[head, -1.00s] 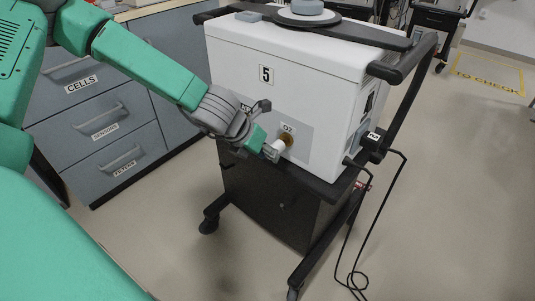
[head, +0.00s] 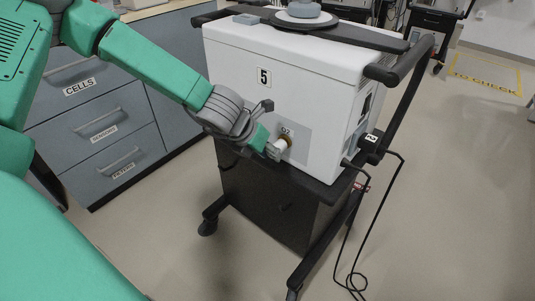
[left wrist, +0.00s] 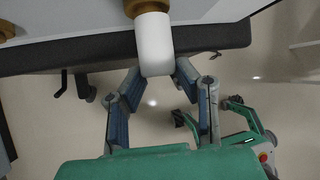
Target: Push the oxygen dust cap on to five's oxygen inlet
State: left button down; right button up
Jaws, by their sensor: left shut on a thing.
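The white ventilator marked 5 (head: 235,75) stands on a dark cart. Its brass oxygen inlet (head: 288,139) sticks out of the grey O2 panel on the front; in the left wrist view the inlet (left wrist: 146,7) shows at the top. The white oxygen dust cap (head: 280,147) is at the inlet's outer end, in line with it. In the left wrist view the cap (left wrist: 155,42) meets the brass; I cannot tell how far it is on. My left gripper (head: 270,151) is shut on the cap's outer end; its fingertips (left wrist: 159,77) sit either side there. My right gripper is not seen.
A second brass fitting (left wrist: 8,29) lies left of the inlet in the left wrist view. The cart's dark ledge (left wrist: 85,55) runs below the inlet. A grey drawer cabinet (head: 100,105) stands left, close to my left arm. Black cables (head: 375,215) hang at the right.

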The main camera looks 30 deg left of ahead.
pick_arm(q)
jog(key=shift+w+d, duration=0.15)
jog(key=shift+w, duration=0.2)
jog(key=shift+w+a+r+p, duration=0.1)
jog(key=shift+w+r+p, duration=0.05)
jog(key=shift+w, duration=0.2)
jog(key=shift+w+a+r+p, duration=0.1)
jog(key=shift+w+p, duration=0.05)
jog(key=shift+w, duration=0.2)
dwell(1.4)
dwell(0.5)
jog(key=shift+s+a+f, duration=0.1)
jog(key=shift+s+f, duration=0.1)
jog(key=shift+s, duration=0.4)
jog(key=shift+s+a+b, duration=0.15)
jog(key=shift+s+b, duration=0.15)
jog(key=shift+s, duration=2.6)
